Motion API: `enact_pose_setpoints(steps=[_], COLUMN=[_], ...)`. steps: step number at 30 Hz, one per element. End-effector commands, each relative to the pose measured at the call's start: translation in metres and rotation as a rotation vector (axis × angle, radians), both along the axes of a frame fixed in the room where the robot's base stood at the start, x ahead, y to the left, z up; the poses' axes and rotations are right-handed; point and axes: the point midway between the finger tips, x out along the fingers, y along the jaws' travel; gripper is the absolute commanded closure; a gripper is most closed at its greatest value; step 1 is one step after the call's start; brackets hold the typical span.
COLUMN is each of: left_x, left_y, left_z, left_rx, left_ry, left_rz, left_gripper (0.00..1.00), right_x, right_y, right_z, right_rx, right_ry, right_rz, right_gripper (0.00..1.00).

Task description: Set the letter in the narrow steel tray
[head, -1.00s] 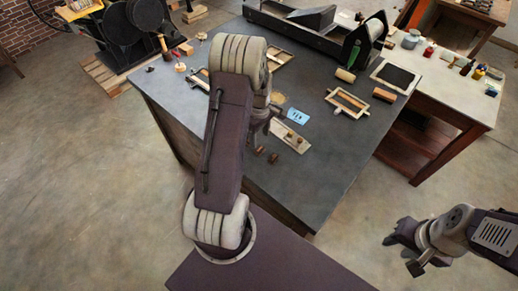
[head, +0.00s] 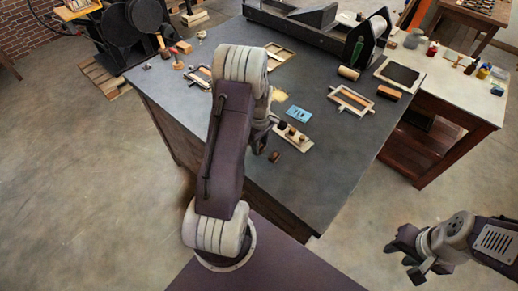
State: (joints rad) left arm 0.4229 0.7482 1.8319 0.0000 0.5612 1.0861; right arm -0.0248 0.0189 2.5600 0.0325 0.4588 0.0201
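The narrow pale tray (head: 306,146) lies on the dark table, with several small brown blocks on or over it. The nearest-left of these, a brown block (head: 282,125), sits by the tray's left end; I cannot tell whether it rests there. Another brown block (head: 274,156) lies on the table in front of the tray. My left gripper (head: 264,139) is low over the table, just left of the tray; my arm hides much of it, so its grip is unclear. My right gripper (head: 402,258) is open and empty, off the table at lower right.
A blue card (head: 298,114) lies behind the tray. Wooden frames, including one (head: 351,101), and a roller (head: 348,73) lie further back. A black press (head: 300,28) stands at the rear. A side table (head: 455,100) holds bottles. The table's right front is clear.

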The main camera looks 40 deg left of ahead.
Motion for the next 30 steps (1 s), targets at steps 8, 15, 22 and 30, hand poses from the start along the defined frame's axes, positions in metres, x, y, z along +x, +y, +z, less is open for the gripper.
enact_pose_setpoints(steps=[8, 15, 22, 30], left_x=[0.0, 0.0, 0.0, 0.0], left_y=[0.0, 0.0, 0.0, 0.0], left_z=[0.009, 0.028, 0.045, 0.05], left_rx=[0.0, 0.0, 0.0, 0.0], left_ry=[0.0, 0.0, 0.001, 0.001], left_rz=[0.0, 0.0, 0.0, 0.0], left_gripper=[1.0, 1.0, 1.0, 1.0], right_x=[0.0, 0.0, 0.0, 0.0], right_y=[0.0, 0.0, 0.0, 0.0], right_z=[0.008, 0.025, 0.039, 0.044], right_rx=[0.0, 0.0, 0.0, 0.0], right_ry=[0.0, 0.0, 0.0, 0.0], right_rz=[0.0, 0.0, 0.0, 0.0], right_gripper=[0.64, 0.64, 0.64, 0.64])
